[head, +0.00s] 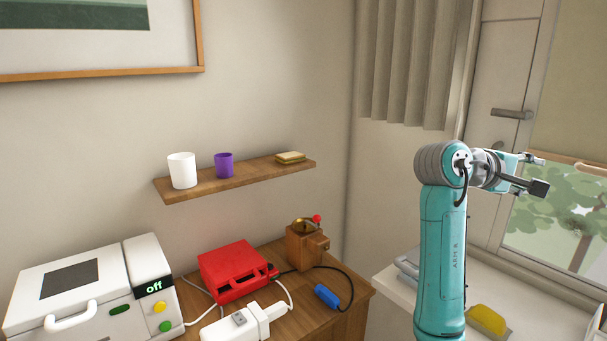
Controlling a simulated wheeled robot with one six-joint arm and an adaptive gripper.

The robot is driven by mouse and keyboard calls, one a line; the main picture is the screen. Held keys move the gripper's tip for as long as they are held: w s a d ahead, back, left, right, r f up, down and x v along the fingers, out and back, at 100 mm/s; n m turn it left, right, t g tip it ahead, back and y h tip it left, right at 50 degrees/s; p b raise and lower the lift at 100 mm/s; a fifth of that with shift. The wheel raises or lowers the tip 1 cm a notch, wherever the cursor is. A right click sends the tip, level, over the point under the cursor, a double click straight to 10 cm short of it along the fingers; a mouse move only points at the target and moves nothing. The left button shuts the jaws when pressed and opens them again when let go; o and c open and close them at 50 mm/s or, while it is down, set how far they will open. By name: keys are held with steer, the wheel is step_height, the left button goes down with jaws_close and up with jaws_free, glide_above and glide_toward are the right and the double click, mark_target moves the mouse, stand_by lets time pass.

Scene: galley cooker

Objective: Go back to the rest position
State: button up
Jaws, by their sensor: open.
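My gripper (538,174) is at the right in the head view, at the end of my raised teal arm. It points to the right, in front of the window. Its two fingers are spread apart, with nothing between them. It touches nothing that I can see.
A wooden table (349,311) at lower left bears a white cooker (54,310) reading "off", a red device (235,270), a wooden grinder (305,248) and a white power strip (246,325). A white sill (540,305) lies behind my arm.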

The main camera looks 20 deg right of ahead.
steer(key=w+a+f+n+t, duration=0.2)
steer(key=f, duration=0.6)
steer(key=w+a+f+n+t+y, duration=0.1)
steer(key=a+f+t, duration=0.2)
steer(key=f, duration=0.5)
steer(key=w+a+f+n+t, duration=0.2)
steer(key=f, duration=0.5)
steer(key=s+a+f+n+t+y, duration=0.1)
steer(key=s+a+f+t+y, duration=0.25)
steer(key=a+f, duration=0.5)
steer(key=s+a+f+n+t+y, duration=0.1)
steer(key=s+a+f+t+y, duration=0.15)
steer(key=s+a+f, duration=0.65)
steer(key=s+a+f+m+t+y, duration=0.1)
steer(key=s+a+f+y, duration=0.2)
steer(key=s+a+f, duration=0.35)
steer(key=s+a+f+m+y, duration=0.1)
steer(key=s+a+f+y, duration=0.25)
steer(key=s, duration=0.55)
steer(key=s+a+r+m+y, duration=0.1)
steer(key=s+r+m, duration=0.2)
steer(key=s, duration=0.5)
steer(key=s+a+r+m+y, duration=0.1)
steer(key=s+r, duration=0.3)
steer(key=s, duration=0.5)
steer(key=shift+s+a+m+t, duration=0.3)
steer(key=shift+a+m+t, duration=0.1)
steer(key=shift+a+m, duration=0.4)
